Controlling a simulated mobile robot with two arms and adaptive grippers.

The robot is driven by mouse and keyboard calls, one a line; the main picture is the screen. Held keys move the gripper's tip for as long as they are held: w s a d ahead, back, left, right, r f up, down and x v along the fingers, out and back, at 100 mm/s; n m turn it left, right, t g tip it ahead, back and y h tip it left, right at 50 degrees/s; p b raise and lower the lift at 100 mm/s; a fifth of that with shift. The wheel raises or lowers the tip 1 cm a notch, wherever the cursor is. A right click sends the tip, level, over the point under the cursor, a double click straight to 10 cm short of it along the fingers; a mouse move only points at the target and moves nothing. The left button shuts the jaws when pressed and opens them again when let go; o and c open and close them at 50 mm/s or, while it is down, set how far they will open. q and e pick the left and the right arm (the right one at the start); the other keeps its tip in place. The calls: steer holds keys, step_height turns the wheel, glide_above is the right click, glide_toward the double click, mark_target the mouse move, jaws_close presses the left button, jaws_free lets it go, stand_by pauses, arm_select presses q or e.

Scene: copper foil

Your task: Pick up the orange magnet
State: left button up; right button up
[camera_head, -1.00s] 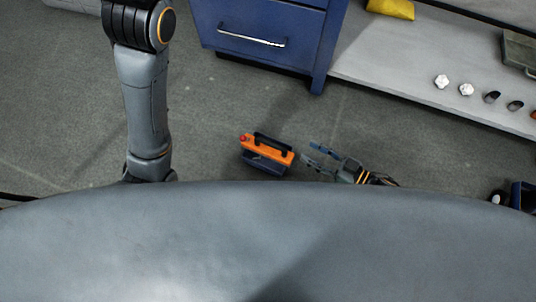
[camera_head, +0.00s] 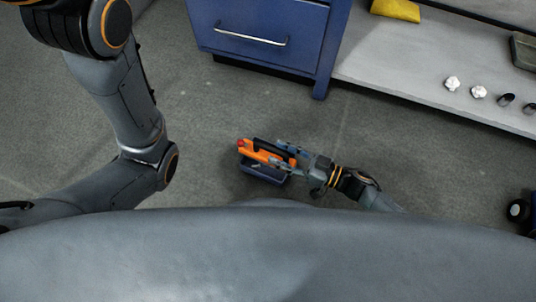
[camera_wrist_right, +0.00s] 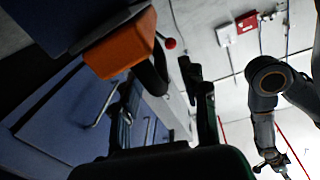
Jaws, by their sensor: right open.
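The orange magnet (camera_head: 257,152) has a black handle and a red knob at its left end. It sits on a dark blue-grey box (camera_head: 262,174) low over the floor, just beyond my grey body edge. My right gripper (camera_head: 281,155) comes in from the right. It is open, with its fingers at the right part of the magnet, one on the far side and one on the near side. Contact cannot be told. My left gripper is outside the frame.
A blue drawer cabinet (camera_head: 262,27) stands behind the magnet. A pale shelf (camera_head: 400,75) at the right bears white knobs (camera_head: 452,83), dark cylinders (camera_head: 506,100) and a yellow item (camera_head: 396,10). Grey floor around the box is clear.

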mark_target(262, 145)
steer(key=b+x, duration=0.2)
steer(key=x, duration=0.1)
steer(key=shift+w+a+f, duration=0.1)
steer(key=shift+w+a, duration=0.1)
steer(key=shift+a, duration=0.1)
steer(key=shift+w+a+b, duration=0.2)
steer(key=shift+a+b, duration=0.15)
steer(key=shift+a, duration=0.1)
jaws_close()
steer(key=shift+r, duration=0.25)
